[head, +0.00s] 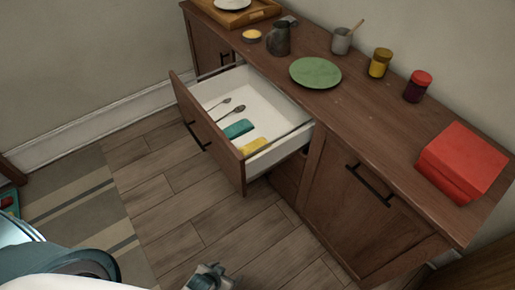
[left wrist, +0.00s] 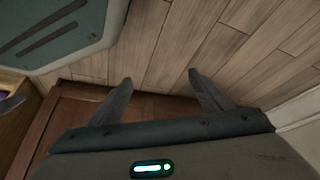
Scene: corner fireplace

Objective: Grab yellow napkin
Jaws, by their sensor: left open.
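The yellow napkin (head: 254,145) lies folded in the open drawer (head: 228,142) of the wooden sideboard, at the drawer's near right end. A teal folded napkin (head: 238,129) lies beside it. My left gripper (head: 208,277) shows only in part at the bottom edge of the head view, low over the floor and well apart from the drawer. In the left wrist view its two fingers (left wrist: 160,78) are spread with nothing between them, and no napkin shows there. My right gripper is not in view.
Two dark spoons (head: 229,105) lie in the drawer. The floor before the drawer is clear.

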